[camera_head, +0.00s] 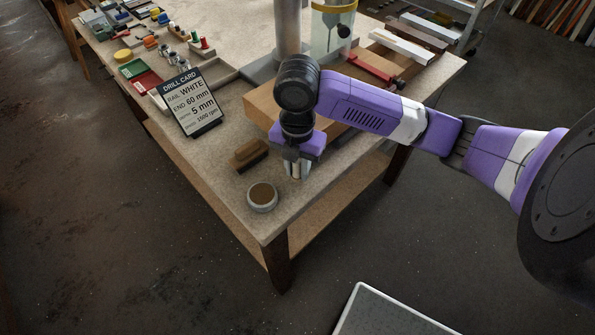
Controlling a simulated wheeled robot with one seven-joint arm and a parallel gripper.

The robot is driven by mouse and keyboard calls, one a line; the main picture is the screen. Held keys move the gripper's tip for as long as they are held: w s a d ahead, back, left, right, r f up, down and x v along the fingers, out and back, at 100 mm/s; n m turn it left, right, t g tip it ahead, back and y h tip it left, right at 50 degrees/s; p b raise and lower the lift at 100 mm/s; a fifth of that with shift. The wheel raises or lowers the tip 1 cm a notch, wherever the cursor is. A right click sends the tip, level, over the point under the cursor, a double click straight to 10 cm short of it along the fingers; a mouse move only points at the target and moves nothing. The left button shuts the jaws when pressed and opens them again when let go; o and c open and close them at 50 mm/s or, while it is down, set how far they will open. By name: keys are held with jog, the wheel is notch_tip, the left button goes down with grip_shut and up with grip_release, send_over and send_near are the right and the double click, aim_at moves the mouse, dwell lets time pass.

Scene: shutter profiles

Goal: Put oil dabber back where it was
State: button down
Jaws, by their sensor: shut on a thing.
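My gripper (297,170) points down over the near corner of the bench, its fingers shut on a small pale thing. I take this to be the oil dabber (296,171); the fingers hide most of it. Whether its lower end touches the bench top, I cannot tell. A round grey tin with a brown top surface (262,196) stands to the left and nearer the bench's front corner, apart from my gripper. A brown wooden block or brush (250,154) lies left of my gripper.
A drill card (189,103) stands at the left edge of the bench (222,167). Behind my gripper is a large wooden board (262,107) beside the drill column (288,30). Trays and small coloured parts fill the far left. The bench's edges are close to my gripper.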

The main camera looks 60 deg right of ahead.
jog(key=shift+f, duration=0.9)
jog(key=shift+f, duration=0.25)
jog(key=c, duration=1.2)
grip_release()
jog(key=shift+r, duration=0.15)
